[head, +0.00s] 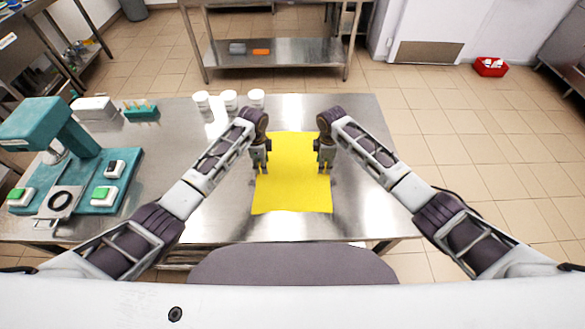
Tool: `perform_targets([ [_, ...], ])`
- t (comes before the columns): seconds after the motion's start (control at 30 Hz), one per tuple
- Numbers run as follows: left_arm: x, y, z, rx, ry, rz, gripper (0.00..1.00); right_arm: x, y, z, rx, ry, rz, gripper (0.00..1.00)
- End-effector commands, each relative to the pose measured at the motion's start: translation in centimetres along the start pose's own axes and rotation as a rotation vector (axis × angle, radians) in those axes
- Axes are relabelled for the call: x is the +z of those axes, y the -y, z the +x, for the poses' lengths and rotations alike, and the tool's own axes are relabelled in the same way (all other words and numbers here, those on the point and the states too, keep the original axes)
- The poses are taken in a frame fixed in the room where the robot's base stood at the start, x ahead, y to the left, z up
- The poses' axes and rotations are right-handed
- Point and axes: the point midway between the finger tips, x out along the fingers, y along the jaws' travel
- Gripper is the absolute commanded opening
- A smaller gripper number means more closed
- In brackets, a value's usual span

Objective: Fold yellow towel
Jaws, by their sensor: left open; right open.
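A yellow towel (292,192) lies flat on the steel table in front of me, spread out as a rectangle. Parts of its left and right sides are hidden behind my grippers. My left gripper (261,170) points down at the towel's left edge, about midway along it, and is open. My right gripper (323,170) points down at the right edge, level with the left one, and is open. I cannot tell whether the fingertips touch the cloth.
The steel table (226,222) is clear around the towel. A teal device (50,124) stands at the table's left. A teal rack (141,111) and several white cups (229,98) stand along the far edge. A steel shelf table (272,52) stands beyond.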

Motion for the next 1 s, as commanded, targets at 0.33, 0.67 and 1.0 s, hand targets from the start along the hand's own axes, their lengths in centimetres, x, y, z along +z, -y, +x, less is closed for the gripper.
perform_targets([
  [0.33,0.01,-0.01,0.42,-0.001,0.000,0.001,0.41,0.03,0.01,0.41,0.000,0.000,0.000,0.41],
  [0.67,0.03,-0.01,0.68,0.000,0.001,0.000,0.41,0.04,0.00,0.65,0.000,0.000,0.000,0.41],
  [1.0,0.05,-0.03,0.82,0.000,0.001,0.000,0.30,0.05,0.02,0.79,0.000,0.001,0.000,0.30],
])
